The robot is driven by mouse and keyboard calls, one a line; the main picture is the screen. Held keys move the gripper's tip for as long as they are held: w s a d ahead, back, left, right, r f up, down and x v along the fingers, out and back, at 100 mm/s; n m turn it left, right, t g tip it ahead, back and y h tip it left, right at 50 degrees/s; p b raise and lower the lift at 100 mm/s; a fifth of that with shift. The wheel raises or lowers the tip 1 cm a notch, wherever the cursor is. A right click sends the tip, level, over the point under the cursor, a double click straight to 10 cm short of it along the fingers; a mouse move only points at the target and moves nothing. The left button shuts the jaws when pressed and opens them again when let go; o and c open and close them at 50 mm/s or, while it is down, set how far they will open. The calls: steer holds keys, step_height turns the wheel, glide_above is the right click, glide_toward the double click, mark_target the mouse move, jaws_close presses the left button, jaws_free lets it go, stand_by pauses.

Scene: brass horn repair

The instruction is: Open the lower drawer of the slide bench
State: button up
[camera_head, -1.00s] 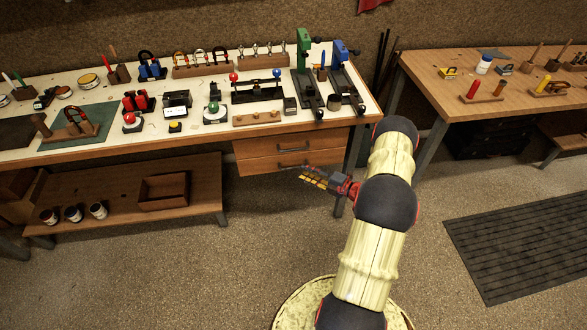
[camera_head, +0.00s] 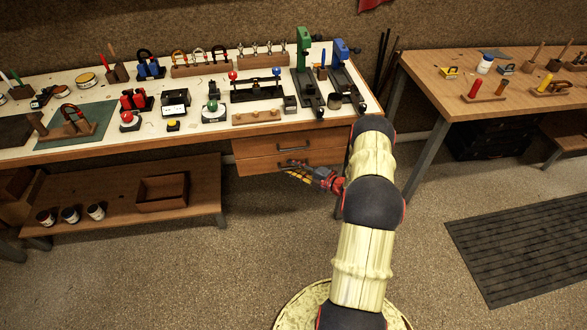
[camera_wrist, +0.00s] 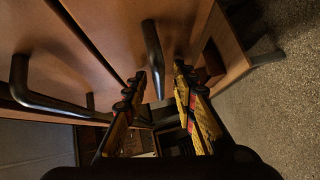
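The slide bench (camera_head: 60,155) has two wooden drawers under its right end. The lower drawer (camera_head: 250,167) looks shut, below the upper drawer (camera_head: 250,146). In the wrist view, the lower drawer's dark bar handle (camera_wrist: 152,50) stands between my fingers in the picture. The upper drawer's handle (camera_wrist: 40,100) is at the left. My gripper (camera_head: 295,170) is at the lower drawer's front; it also shows in the wrist view (camera_wrist: 160,75). It is open, one finger on each side of the handle, with no clear contact. In the head view my gripper partly covers the lower handle.
A low shelf (camera_head: 115,208) with a wooden tray (camera_head: 162,204) and cups is left of the drawers. A bench leg (camera_wrist: 265,58) stands close to the drawers. A second table (camera_head: 440,85) is at the right. The floor in front of the drawers is clear.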

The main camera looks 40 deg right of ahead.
steer(key=shift+c, duration=1.2)
steer(key=c, duration=0.4)
jaws_close()
